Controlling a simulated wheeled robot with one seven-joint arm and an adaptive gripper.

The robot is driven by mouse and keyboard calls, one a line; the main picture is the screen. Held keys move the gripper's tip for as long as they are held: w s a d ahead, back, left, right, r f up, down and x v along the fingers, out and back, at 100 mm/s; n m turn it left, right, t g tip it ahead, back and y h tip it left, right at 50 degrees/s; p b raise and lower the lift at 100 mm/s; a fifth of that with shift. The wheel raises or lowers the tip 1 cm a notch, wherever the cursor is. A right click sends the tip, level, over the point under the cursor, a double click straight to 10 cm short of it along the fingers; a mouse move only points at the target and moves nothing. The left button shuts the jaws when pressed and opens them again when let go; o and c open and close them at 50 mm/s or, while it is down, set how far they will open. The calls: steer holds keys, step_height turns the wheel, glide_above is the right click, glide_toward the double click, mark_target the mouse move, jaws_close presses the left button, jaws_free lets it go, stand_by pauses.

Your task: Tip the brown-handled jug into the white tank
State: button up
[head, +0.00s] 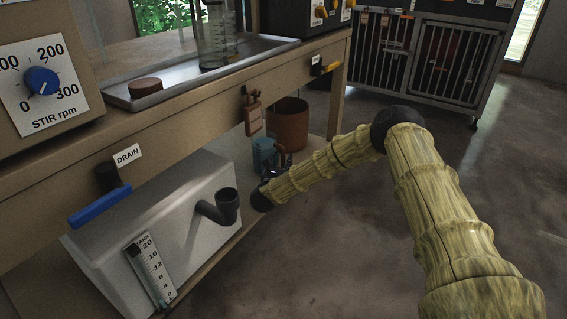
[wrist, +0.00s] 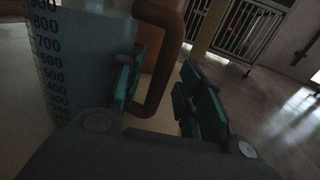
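The blue jug (head: 264,152) with a brown handle (head: 284,156) stands upright on the lower shelf, to the right of the white tank (head: 190,245). In the wrist view the jug (wrist: 85,60) fills the left, with dark volume marks, and its handle (wrist: 152,108) loops down between my fingers. My gripper (wrist: 160,95) is open, one finger on each side of the handle, with a gap showing on the right. In the head view my gripper (head: 270,180) is small and dark, low in front of the jug. The tank has a dark elbow inlet (head: 228,205) on its right.
A brown bucket (head: 290,122) stands behind the jug. The bench (head: 190,125) overhangs the tank, with a blue drain lever (head: 100,205) in front. The floor at right is open.

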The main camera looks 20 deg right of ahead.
mark_target(283, 152)
steer(key=shift+w+d, duration=0.2)
steer(key=shift+w, duration=0.1)
stand_by(0.4)
jaws_close()
steer(key=shift+r+p, duration=0.9)
steer(key=shift+r, duration=1.25)
